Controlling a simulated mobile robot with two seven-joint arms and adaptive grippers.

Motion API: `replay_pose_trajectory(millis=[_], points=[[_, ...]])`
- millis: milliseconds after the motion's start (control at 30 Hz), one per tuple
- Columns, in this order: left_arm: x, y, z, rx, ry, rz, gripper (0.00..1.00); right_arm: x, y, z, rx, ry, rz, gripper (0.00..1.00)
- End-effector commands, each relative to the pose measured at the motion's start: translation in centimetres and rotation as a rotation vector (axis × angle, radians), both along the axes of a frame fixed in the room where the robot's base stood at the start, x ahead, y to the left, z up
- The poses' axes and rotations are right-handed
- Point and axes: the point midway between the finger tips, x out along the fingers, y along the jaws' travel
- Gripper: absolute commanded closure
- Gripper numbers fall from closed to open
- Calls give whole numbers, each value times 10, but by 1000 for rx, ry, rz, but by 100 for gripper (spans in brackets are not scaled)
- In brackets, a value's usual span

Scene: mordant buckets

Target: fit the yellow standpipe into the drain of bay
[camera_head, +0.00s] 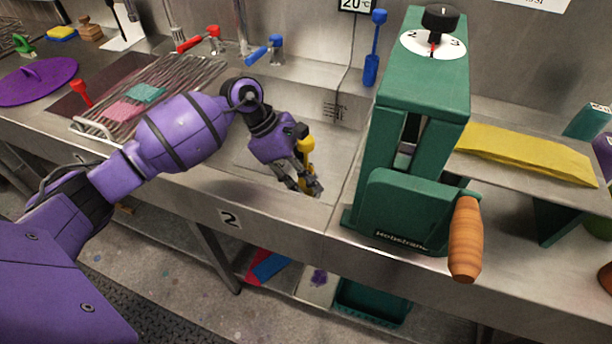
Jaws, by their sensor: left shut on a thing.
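My left gripper (307,182) reaches down into the steel basin (235,160) of the bay behind the number 2 plate (230,218). It is shut on the yellow standpipe (305,146), whose knobbed top shows above the fingers. The pipe looks roughly upright. Its lower end and the drain are hidden behind the gripper and the basin's front edge, so I cannot tell whether the pipe touches the drain. My right gripper is not in view.
A green machine with a dial (415,90) and wooden handle (465,240) stands close right of the basin. A wire rack (185,75) with pink and teal cloths lies left. Red and blue taps (276,45) and a blue tool (371,68) are behind.

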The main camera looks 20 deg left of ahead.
Motion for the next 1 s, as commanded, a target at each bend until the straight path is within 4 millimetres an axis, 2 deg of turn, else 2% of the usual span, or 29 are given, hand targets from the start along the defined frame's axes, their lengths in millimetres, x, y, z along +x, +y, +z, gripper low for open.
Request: replay_pose_trajectory(millis=[367,400,533,833,1000], points=[[0,0,-6,0,-1,1,98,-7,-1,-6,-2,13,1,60],[0,0,-5,0,-1,1,68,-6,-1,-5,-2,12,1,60],[0,0,-4,0,-1,0,53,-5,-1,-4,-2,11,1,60],[1,0,-3,-1,-2,0,53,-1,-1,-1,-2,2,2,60],[1,8,11,0,-5,2,53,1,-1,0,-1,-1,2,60]])
